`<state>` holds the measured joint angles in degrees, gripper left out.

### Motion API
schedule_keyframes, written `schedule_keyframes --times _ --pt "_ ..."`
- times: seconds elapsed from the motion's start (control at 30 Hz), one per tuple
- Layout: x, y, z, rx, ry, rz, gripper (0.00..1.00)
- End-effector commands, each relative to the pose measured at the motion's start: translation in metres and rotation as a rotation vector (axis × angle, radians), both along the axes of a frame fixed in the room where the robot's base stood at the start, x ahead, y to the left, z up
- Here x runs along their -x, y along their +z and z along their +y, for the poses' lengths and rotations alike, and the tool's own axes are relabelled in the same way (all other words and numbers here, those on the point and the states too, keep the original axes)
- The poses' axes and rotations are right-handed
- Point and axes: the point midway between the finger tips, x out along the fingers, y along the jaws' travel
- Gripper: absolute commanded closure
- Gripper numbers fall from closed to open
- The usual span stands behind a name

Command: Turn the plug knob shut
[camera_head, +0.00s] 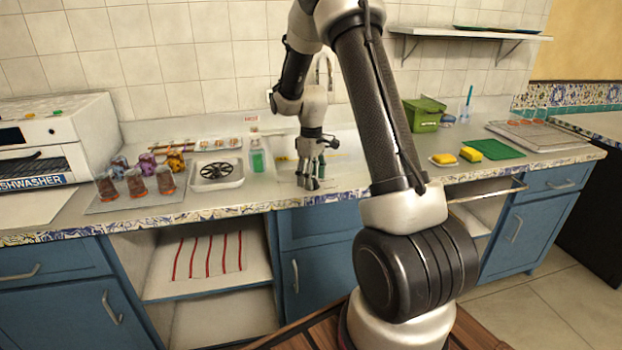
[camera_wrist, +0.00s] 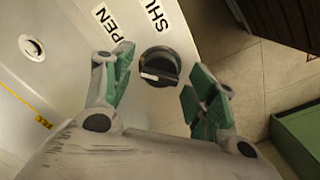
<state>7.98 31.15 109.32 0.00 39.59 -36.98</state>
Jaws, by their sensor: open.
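The plug knob (camera_wrist: 160,66) is round and black with a raised grip. A white mark on it points left in the wrist view. A label reading "OPEN" (camera_wrist: 114,27) is at its upper left, and one reading "SHUT" (camera_wrist: 154,18) is above it; both are partly cut off. My gripper (camera_wrist: 160,88) is open, with one green-padded finger on each side of the knob. The pads appear apart from it. In the head view my gripper (camera_head: 309,183) points down over the counter's front edge by the sink; the knob cannot be made out there.
A tray with a black wheel-like part (camera_head: 217,171) and a green bottle (camera_head: 257,160) stand left of my gripper. Cups of tea (camera_head: 136,183) are farther left. A green bin (camera_head: 424,114) and yellow sponges (camera_head: 471,154) are on the right. A round fitting (camera_wrist: 32,47) is left of the knob.

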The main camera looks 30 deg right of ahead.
Motion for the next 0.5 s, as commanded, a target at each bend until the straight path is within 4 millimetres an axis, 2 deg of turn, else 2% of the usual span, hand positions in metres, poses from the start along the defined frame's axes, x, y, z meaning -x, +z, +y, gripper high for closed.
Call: schedule_keyframes --times 0.1,0.37,0.5 --pt "-0.0001 -0.0068 0.0 0.0 0.0 0.0 0.43" --pt "-0.0001 -0.0078 0.0 0.0 -0.001 -0.001 0.44" --pt "-0.0001 -0.0076 0.0 0.0 -0.001 -0.001 0.7"
